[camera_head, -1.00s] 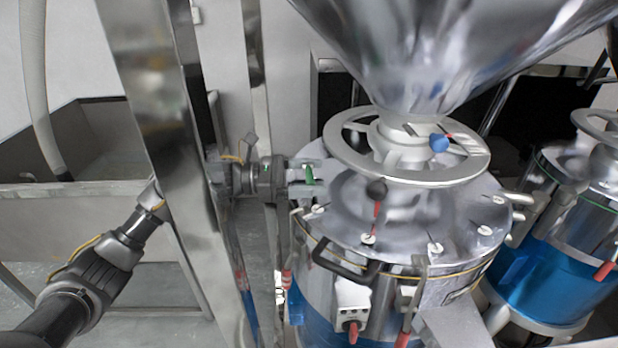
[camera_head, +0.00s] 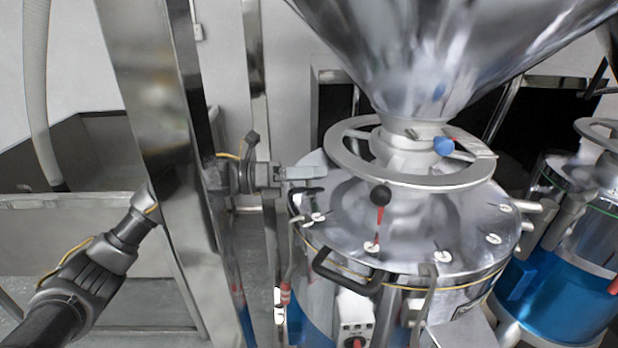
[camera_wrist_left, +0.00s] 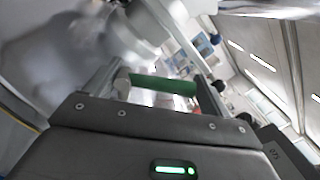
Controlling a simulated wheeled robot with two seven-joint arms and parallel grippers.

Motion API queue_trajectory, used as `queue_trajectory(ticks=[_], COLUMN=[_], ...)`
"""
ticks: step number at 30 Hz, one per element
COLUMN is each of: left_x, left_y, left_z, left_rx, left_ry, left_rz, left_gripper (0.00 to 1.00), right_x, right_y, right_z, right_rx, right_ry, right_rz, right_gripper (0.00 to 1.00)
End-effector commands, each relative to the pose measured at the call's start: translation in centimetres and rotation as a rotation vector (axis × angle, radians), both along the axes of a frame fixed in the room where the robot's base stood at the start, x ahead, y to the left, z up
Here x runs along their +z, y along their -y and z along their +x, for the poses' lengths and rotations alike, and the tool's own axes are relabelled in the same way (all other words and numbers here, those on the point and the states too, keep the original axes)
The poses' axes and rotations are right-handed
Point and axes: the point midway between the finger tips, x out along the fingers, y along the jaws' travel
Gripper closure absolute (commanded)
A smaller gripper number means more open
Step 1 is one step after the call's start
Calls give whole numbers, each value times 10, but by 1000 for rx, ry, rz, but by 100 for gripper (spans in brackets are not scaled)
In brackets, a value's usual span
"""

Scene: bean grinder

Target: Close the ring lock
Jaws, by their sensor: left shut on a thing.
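The finger nearer the head camera hides this piece in the head view. I cannot tell how the green piece joins the ring lock. My right gripper is not in view.
A steel post (camera_head: 160,110) stands between my left forearm and the grinder. The big steel hopper (camera_head: 440,50) is above the handwheel. A black handle (camera_head: 345,272) sticks out from the drum front. A second blue grinder (camera_head: 560,260) is at the right.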

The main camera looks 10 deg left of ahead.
Motion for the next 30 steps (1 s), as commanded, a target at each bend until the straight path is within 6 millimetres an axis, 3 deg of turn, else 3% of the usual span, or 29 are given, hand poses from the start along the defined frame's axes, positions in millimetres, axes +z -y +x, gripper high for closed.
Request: queue_trajectory(ticks=[14,15,18,26,30], left_x=[1,1,0,0,-3], left_y=[-1,-1,-1,-2,-16], left_z=[1,1,1,0,-2], left_rx=[3,3,2,2,4], left_ry=[-15,-15,-15,-15,-15], left_rz=[-3,-3,-3,-3,-1], left_gripper=[58,13,0,0,0], right_x=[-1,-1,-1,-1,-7], right_y=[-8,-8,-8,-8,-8], right_z=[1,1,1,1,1], right_rx=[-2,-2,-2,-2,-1], right_ry=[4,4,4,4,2], right_rz=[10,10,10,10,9], right_gripper=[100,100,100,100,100])
